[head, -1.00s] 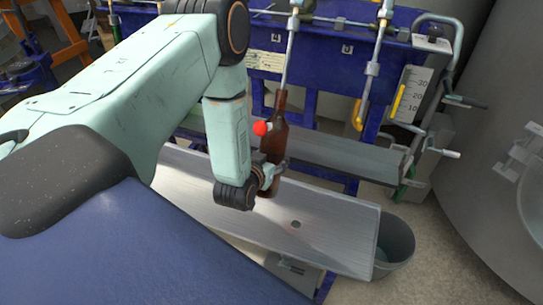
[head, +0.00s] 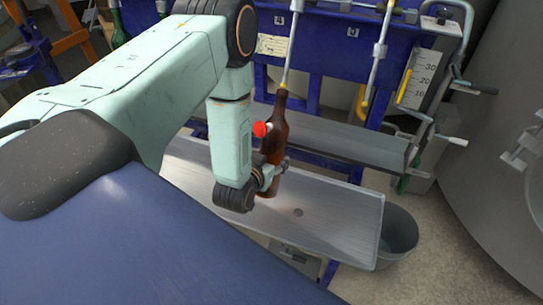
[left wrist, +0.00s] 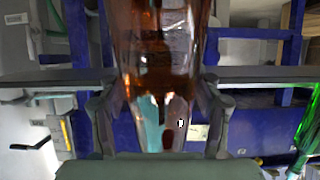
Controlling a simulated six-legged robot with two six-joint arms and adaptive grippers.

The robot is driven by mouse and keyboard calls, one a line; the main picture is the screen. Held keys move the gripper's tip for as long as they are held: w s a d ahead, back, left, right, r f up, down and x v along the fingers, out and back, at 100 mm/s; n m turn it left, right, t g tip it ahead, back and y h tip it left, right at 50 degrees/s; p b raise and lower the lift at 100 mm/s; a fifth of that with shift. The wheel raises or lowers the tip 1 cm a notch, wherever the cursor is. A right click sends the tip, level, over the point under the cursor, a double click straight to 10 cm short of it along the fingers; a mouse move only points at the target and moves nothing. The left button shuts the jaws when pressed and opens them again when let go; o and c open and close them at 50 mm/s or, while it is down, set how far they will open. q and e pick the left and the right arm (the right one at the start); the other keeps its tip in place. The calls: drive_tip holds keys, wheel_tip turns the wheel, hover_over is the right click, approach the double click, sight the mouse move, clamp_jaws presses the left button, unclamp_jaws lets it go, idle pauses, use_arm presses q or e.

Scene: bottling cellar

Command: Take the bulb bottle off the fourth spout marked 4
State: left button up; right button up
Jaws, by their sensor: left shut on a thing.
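The brown glass bottle (head: 279,126) stands nearly upright below a thin metal spout (head: 290,50). The spout's yellow tip (head: 283,87) shows at the bottle's mouth; I cannot tell whether it is still inside. My left gripper (head: 270,175) is shut around the lower part of the bottle. In the left wrist view the amber glass (left wrist: 155,40) fills the middle, with a finger of the left gripper (left wrist: 160,118) on each side. Small labels on the blue frame are too small to read surely. My right gripper is out of view.
A metal tray (head: 335,225) lies below the bottle. A grey ledge (head: 345,142) runs behind it. Another spout (head: 377,60) hangs to the right. A red ball (head: 261,129) shows beside the bottle. A grey bucket (head: 400,235) stands at the tray's right end.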

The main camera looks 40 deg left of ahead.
use_arm(q)
drive_tip(key=shift+s+d+f+b, duration=0.1)
drive_tip(key=shift+s+f+b, duration=0.1)
drive_tip(key=shift+f+b, duration=0.25)
drive_tip(key=shift+s+f+b, duration=0.2)
drive_tip(key=shift+f, duration=0.3)
drive_tip(key=shift+p+v, duration=0.55)
drive_tip(key=shift+v, duration=0.35)
drive_tip(key=shift+s+f+p+v, duration=0.15)
drive_tip(key=shift+p+v, duration=0.25)
drive_tip(key=shift+v, duration=0.5)
drive_tip(key=shift+f+p+v, duration=0.15)
drive_tip(key=shift+p+v, duration=0.25)
drive_tip(key=shift+v, duration=0.5)
drive_tip(key=shift+s+f+p+v, duration=0.15)
drive_tip(key=shift+p+v, duration=0.25)
drive_tip(key=shift+v, duration=0.5)
drive_tip(key=shift+w, duration=0.1)
